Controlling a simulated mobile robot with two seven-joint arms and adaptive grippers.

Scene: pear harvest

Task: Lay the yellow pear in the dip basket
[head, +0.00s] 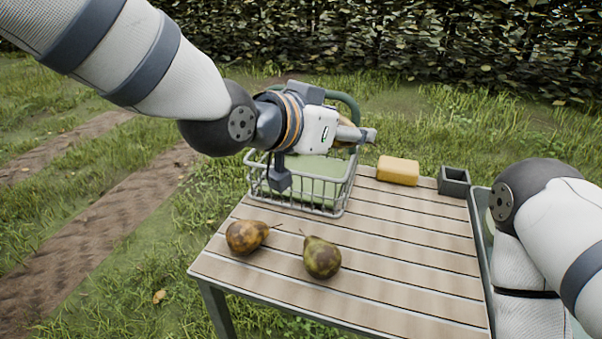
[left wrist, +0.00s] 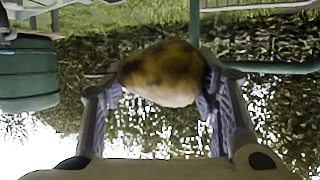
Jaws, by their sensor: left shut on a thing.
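A yellow pear with brown mottling (left wrist: 163,73) is held between the two fingers of my left gripper (left wrist: 163,88) in the left wrist view. In the head view my left gripper (head: 355,134) is over the back right part of the dip basket, and the pear is mostly hidden behind it. The dip basket (head: 318,207) is a grey wire basket with a green inside and a green arched handle, standing at the table's back left. The pear is above the basket, apart from its floor. My right arm shows at the right; its gripper is out of sight.
A brown-orange pear (head: 246,237) and a greenish-brown pear (head: 321,257) lie on the slatted table (head: 420,280) in front of the basket. A yellow block (head: 398,171) and a small dark open box (head: 453,181) stand at the back right. The table's middle right is clear.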

